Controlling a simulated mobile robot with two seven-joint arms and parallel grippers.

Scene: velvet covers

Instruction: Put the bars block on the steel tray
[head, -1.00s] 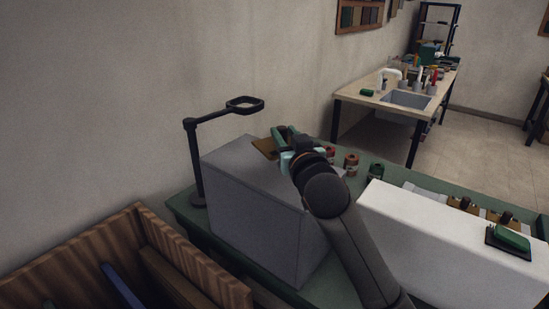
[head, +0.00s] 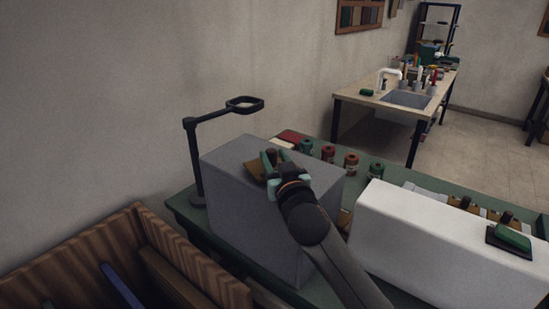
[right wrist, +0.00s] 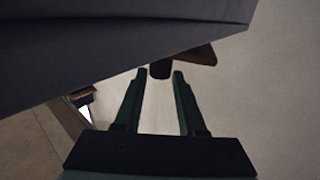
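A brown block with a dark upright knob (head: 254,168) stands on top of the grey box. I cannot make out any bars pattern on it. My right gripper (head: 271,157) is at this block, with its green fingers pointing at the knob. In the right wrist view the fingers (right wrist: 159,73) are apart. The dark knob (right wrist: 160,70) lies between or just beyond their tips, with a small gap on each side. A light grey flat surface (head: 423,190), possibly the steel tray, lies behind the white box and is partly hidden. My left gripper is not in view.
The grey box (head: 250,225) and white box (head: 430,235) stand on a green table. Similar knobbed blocks (head: 465,203) sit behind the white box. A black stand (head: 192,160) rises left of the grey box. Several spools (head: 351,163) line the back. A wooden crate (head: 185,262) is at lower left.

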